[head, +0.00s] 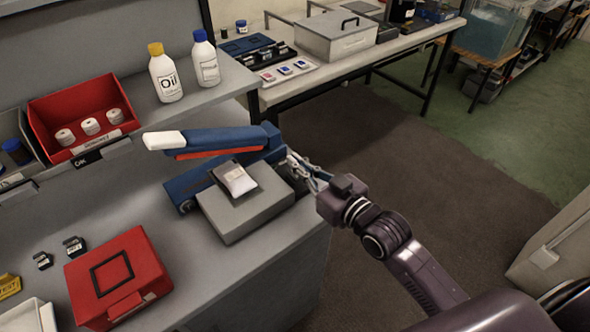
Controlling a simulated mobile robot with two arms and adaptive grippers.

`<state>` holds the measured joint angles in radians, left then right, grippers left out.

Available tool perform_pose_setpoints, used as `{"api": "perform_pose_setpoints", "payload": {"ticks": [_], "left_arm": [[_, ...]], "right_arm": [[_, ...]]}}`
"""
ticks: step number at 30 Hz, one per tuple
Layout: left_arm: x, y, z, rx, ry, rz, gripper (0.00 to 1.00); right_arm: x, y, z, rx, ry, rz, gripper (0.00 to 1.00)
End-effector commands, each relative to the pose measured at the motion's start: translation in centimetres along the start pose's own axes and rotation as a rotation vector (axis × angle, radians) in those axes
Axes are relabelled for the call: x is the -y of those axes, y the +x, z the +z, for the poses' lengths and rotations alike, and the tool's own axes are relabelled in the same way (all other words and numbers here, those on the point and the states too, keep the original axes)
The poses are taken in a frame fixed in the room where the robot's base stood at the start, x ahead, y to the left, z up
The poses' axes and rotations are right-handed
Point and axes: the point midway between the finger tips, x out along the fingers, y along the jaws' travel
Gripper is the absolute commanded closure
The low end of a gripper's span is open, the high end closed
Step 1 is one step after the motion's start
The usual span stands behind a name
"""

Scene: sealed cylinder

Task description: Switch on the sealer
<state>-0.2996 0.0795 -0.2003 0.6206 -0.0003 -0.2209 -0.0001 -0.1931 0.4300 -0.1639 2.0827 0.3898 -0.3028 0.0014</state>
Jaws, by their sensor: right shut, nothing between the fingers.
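The blue sealer (215,139) stands on the grey bench with its white-tipped arm raised and pointing left; an orange-red strip runs along the underside. A small silver pouch with a white label (237,181) lies on a grey block (245,211) in front of the sealer. My right gripper (295,161) is shut and empty at the right end of the sealer. Its fingertips are at or very near the sealer's end; I cannot tell if they touch. The sealer's switch cannot be made out. My left gripper is not in view.
A red box (118,276) sits at the front left, near two small black items. A red bin (82,105) holds white rolls. An Oil bottle (164,75) and a blue-capped bottle (205,60) stand on the shelf. Open floor lies right of the bench.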

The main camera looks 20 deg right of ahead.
Motion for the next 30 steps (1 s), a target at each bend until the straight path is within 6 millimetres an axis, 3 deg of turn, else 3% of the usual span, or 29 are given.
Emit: {"api": "perform_pose_setpoints", "payload": {"ticks": [4,10,23,30], "left_arm": [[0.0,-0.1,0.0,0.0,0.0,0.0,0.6],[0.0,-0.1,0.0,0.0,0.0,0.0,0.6],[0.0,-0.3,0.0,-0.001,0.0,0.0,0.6],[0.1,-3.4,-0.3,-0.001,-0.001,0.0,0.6]], "right_arm": [[0.0,0.9,2.2,0.005,0.001,0.0,1.0],[0.0,1.2,3.7,0.002,-0.001,0.0,1.0],[0.0,1.3,3.8,0.003,-0.001,0.0,1.0],[0.0,1.5,3.5,0.074,0.001,-0.001,1.0]]}}
